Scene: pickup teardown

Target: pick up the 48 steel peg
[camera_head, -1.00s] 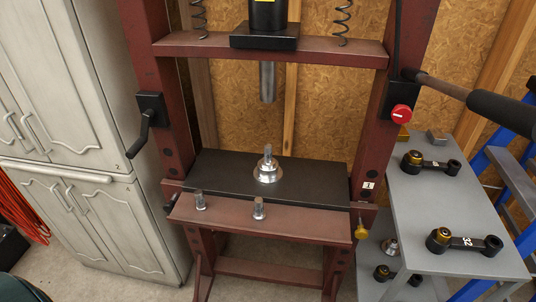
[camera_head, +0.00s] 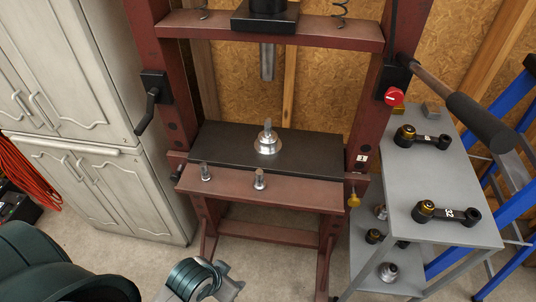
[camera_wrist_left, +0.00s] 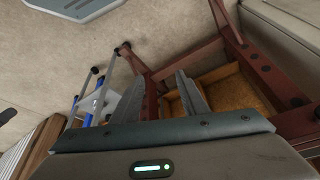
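Another steel piece (camera_head: 267,141), a flanged base with a narrow upright top, stands on the dark press bed. I cannot read a 48 on any of them. My left gripper (camera_wrist_left: 172,92) shows in the left wrist view, its grey fingers apart and nothing seen between them. In the head view its arm comes in at bottom left, low and in front of the press, clear of the pegs. My right gripper is not in view.
The red press frame has a ram (camera_head: 267,62) above its bed and a crank (camera_head: 148,110) on the left. A grey cart (camera_head: 410,190) on the right carries black link arms; metal parts sit on its lower shelf. Cabinets stand left; floor before the press is clear.

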